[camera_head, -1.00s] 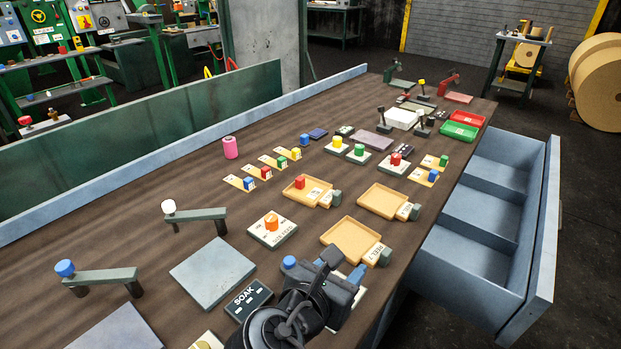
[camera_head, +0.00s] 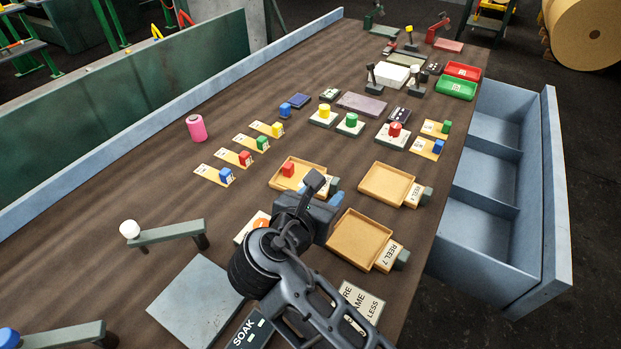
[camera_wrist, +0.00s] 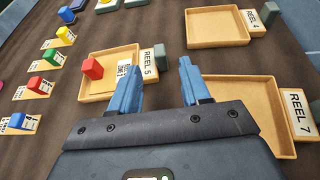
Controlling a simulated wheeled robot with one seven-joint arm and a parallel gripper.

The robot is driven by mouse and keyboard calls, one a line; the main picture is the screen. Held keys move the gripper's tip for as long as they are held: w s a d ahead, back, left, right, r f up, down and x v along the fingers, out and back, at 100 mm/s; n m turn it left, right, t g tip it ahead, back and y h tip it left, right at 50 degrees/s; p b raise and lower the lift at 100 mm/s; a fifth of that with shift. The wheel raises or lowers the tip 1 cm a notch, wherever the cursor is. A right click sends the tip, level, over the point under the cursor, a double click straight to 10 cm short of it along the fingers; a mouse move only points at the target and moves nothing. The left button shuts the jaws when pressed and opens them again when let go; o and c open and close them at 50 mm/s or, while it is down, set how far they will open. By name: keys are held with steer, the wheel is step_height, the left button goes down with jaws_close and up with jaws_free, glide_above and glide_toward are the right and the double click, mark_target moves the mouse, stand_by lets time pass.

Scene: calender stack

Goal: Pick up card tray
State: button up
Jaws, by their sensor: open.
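Three shallow tan trays with labelled ends stand on the bench. The REEL 5 tray (camera_head: 276,184) holds a red block (camera_head: 288,169) and a small printed card (camera_wrist: 125,68); which tray is the card tray I cannot tell for certain. The REEL 4 tray (camera_head: 387,184) and the REEL 7 tray (camera_head: 356,242) are empty. My gripper (camera_head: 325,196) is open and empty, its blue fingers (camera_wrist: 160,75) apart. In the wrist view its left finger overlaps the REEL 5 tray's right side and its right finger overlaps the REEL 7 tray. It touches no tray that I can see.
Several coloured blocks on small tan cards (camera_head: 235,158) lie left of the trays. A pink cylinder (camera_head: 196,127) stands near the bench's back. A grey plate (camera_head: 196,303) and a white-knobbed lever (camera_head: 165,232) are nearer. An open, compartmented blue drawer (camera_head: 490,210) sticks out at right.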

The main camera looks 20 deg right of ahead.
mark_target(333, 186)
steer(key=shift+x, duration=1.7)
jaws_close()
